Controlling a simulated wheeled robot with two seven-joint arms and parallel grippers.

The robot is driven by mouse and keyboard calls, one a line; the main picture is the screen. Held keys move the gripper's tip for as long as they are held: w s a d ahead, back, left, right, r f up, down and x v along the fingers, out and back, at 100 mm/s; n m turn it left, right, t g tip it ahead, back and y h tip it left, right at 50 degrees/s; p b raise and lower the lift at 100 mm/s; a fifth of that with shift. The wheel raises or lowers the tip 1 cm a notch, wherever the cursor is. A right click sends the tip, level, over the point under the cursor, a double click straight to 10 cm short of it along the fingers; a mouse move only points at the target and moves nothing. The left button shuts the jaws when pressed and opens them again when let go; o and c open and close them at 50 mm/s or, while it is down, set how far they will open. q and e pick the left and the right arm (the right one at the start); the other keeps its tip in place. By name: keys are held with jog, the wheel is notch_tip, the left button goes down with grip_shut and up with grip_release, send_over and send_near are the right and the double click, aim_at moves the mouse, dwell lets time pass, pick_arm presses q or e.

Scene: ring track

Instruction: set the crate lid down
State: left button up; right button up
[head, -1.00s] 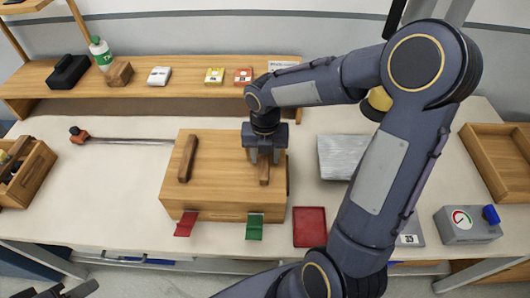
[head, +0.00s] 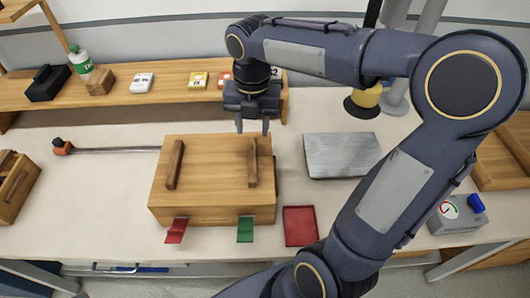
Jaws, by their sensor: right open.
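The wooden crate lid (head: 212,160) lies flat on top of the wooden crate (head: 206,214), with two dark bar handles, a left one (head: 175,164) and a right one (head: 252,162). The lid covers the crate, so its inside is hidden. My right gripper (head: 253,128) is open and empty, pointing down above the lid's back right edge and clear of the right handle. My left gripper does not show clearly.
A red flap (head: 177,230) and a green flap (head: 245,229) stick out at the crate's front. A red tray (head: 300,226) and a grey metal plate (head: 342,155) lie to the right. A long rod tool (head: 105,149) lies at left. A shelf (head: 170,103) runs behind.

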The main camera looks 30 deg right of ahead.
jog(key=s+a+f+m+t+y, duration=0.1)
jog(key=s+a+m+t, duration=0.1)
jog(key=s+m, duration=0.6)
jog(key=s+a+f+m+t+y, duration=0.2)
jog(key=s+m, duration=0.6)
jog(key=m, duration=1.3)
jog(key=shift+m+t+y, duration=0.3)
jog(key=shift+t, duration=0.3)
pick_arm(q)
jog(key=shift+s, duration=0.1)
